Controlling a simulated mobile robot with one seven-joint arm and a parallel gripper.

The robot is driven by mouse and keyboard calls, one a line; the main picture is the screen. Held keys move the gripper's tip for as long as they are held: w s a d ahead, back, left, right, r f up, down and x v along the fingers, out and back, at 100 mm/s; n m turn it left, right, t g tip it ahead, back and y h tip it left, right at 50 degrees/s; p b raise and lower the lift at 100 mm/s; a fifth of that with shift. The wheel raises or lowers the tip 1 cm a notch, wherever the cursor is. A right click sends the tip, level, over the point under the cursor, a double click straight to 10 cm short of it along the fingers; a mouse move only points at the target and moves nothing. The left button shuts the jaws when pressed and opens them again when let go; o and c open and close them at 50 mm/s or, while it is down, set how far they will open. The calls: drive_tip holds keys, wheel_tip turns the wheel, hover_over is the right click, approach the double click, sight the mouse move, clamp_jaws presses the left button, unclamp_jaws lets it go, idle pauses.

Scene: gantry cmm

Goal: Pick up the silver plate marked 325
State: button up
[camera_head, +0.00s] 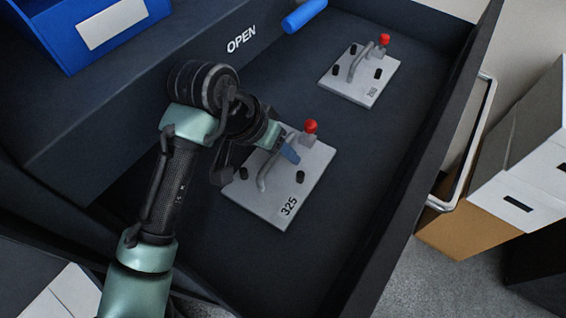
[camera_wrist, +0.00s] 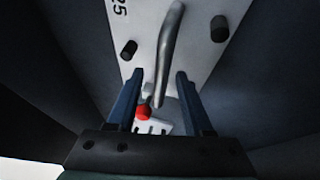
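The silver plate marked 325 (camera_head: 259,203) lies flat in the open dark drawer. It has a bent bar handle (camera_head: 267,170), black knobs and a red ball knob (camera_head: 311,126). My gripper (camera_head: 288,154) is low over the plate near its handle. In the wrist view the plate (camera_wrist: 146,22) fills the top middle, with only part of its number showing. There my gripper (camera_wrist: 160,74) has its two blue fingers apart, one on each side of the handle (camera_wrist: 165,60), with gaps between. My arm hides the plate's left part in the head view.
A similar silver plate (camera_head: 350,88), with a smaller marking, lies farther back in the drawer (camera_head: 385,150). A blue cylinder (camera_head: 304,15) and a blue bin (camera_head: 85,52) are at the back left. Boxes (camera_head: 520,165) stand outside the drawer at right, past its bar handle (camera_head: 470,150).

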clamp_jaws()
drive_tip(key=shift+r, duration=0.15)
idle(1.0)
